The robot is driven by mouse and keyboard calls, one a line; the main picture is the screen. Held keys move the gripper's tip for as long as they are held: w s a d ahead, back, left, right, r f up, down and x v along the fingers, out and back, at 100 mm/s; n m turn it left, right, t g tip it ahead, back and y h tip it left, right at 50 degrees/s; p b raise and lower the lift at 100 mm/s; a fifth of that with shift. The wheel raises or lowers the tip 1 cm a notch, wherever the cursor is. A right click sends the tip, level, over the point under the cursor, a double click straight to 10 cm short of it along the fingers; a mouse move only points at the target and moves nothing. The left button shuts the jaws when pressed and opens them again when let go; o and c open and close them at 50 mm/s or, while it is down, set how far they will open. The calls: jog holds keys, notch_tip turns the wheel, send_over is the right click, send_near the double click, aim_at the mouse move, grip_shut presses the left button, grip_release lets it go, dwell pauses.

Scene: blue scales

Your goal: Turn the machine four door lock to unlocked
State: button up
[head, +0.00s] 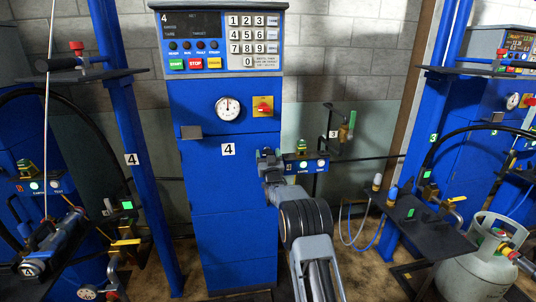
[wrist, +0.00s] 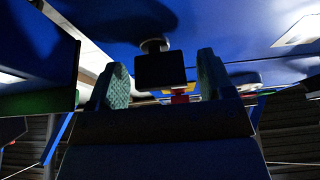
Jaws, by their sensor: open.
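Machine four (head: 232,185) is the tall blue cabinet in the middle of the head view, marked with a 4. My gripper (head: 268,154) is at the right edge of its door, and the arm hides what lies behind it. In the wrist view, my gripper (wrist: 161,82) is open. A dark rectangular knob (wrist: 160,70) on a round stem stands out from the blue door face (wrist: 215,25) and shows between the two fingertips. It looks like the door lock. A gap shows on both sides of it; I see no contact. Its lock state cannot be read.
A gauge (head: 228,108), a red and yellow switch (head: 263,106) and a keypad (head: 254,41) are higher on the cabinet. A grey plate (head: 191,132) sits at its left edge. A small shelf with fittings (head: 303,160) is just right. A gas cylinder (head: 480,265) stands far right.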

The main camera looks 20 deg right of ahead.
jog(key=shift+w+r, duration=0.1)
jog(key=shift+w, duration=0.1)
jog(key=shift+c, duration=0.4)
jog(key=c, duration=0.8)
jog(key=shift+c, duration=0.2)
